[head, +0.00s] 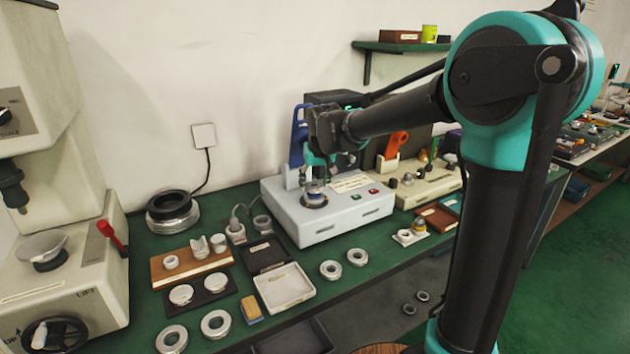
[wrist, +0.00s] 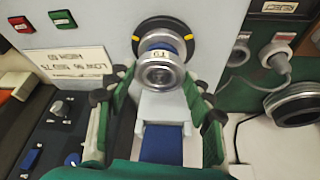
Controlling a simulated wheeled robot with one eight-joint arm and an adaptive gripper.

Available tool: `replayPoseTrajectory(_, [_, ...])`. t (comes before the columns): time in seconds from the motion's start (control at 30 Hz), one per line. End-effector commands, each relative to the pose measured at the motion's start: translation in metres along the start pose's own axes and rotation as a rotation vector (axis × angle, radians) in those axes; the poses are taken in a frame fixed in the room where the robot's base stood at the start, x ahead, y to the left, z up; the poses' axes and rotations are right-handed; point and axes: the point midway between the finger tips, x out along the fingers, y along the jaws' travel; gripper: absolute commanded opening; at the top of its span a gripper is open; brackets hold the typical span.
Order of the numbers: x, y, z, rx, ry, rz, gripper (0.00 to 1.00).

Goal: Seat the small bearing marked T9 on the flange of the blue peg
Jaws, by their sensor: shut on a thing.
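The small bearing (wrist: 160,77) is a silver ring in the wrist view, between the two fingers of my gripper (wrist: 159,82). A small tag reading T9 shows at its far side, next to a blue band. It is over the dark round seat with yellow marks (wrist: 192,41) on the grey machine. In the head view my gripper (head: 318,166) is above that seat, and the blue peg (head: 314,186) shows just under the fingers. I cannot tell whether the bearing touches the flange, which is mostly hidden.
A blue upright lever (head: 298,135) stands close behind my gripper. The grey machine (head: 335,226) has red and green buttons. Loose silver rings (head: 330,269), a white tray (head: 284,286) and a wooden board (head: 190,265) lie on the green bench. A large dark ring (head: 172,207) stands left.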

Motion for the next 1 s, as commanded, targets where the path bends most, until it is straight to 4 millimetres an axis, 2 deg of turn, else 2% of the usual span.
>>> replayPoseTrajectory(0.53, [0.011,0.000,0.005,0.000,0.000,0.000,0.14])
replayPoseTrajectory(0.57, [0.012,0.000,0.005,0.000,0.000,0.000,0.53])
replayPoseTrajectory(0.6, [0.011,0.000,0.005,0.000,0.000,0.000,0.58])
replayPoseTrajectory(0.77, [0.011,0.000,0.005,0.000,0.000,0.000,0.76])
replayPoseTrajectory(1.0, [0.011,0.000,0.005,0.000,0.000,0.000,0.76])
